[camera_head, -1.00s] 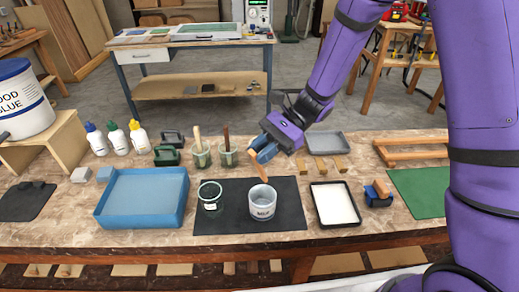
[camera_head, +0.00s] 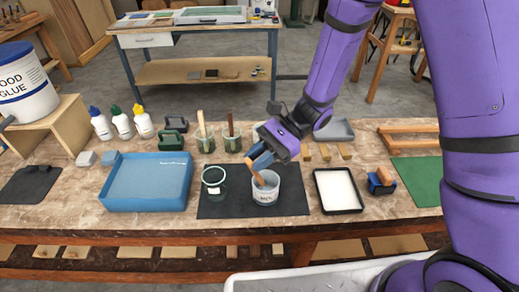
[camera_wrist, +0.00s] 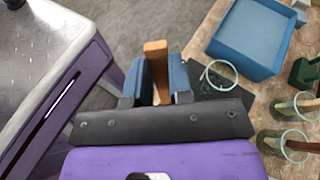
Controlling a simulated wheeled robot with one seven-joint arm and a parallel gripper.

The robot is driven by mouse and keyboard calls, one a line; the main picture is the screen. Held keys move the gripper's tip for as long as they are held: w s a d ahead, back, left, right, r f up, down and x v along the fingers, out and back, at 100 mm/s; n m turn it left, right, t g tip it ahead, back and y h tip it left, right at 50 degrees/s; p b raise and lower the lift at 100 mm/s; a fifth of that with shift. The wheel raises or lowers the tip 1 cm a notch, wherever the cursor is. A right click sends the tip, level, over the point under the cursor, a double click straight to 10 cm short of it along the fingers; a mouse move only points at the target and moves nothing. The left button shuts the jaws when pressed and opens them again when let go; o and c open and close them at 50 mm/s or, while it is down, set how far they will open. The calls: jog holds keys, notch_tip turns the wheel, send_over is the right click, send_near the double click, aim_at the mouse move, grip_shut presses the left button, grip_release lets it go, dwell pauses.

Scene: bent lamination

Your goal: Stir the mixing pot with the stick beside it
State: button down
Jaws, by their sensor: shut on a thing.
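The mixing pot (camera_head: 266,193), a pale grey cup with a label, stands on the dark mat (camera_head: 232,207) at the middle of the bench. My gripper (camera_head: 258,160) is above the pot and shut on the wooden stick (camera_head: 260,180). The stick tilts, and its lower end is inside the pot's mouth; the tip is hidden by the pot's wall. In the wrist view the stick (camera_wrist: 156,60) shows between the two blue fingers. The pot cannot be made out there.
A blue tray (camera_head: 146,203) lies further left, and a black-rimmed white tray (camera_head: 339,208) lies right. Two jars with brushes (camera_head: 205,143) stand behind. Glue bottles (camera_head: 122,122) are at back left.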

jog(key=shift+w+d+f, duration=0.3)
jog(key=shift+w+f, duration=0.15)
jog(key=shift+f, duration=0.95)
jog(key=shift+w+d+f, duration=0.25)
jog(key=shift+w+f, duration=0.25)
jog(key=shift+f, duration=0.85)
jog(key=shift+w+d+f, duration=0.3)
jog(key=shift+w+f, duration=0.15)
jog(key=shift+f, duration=0.95)
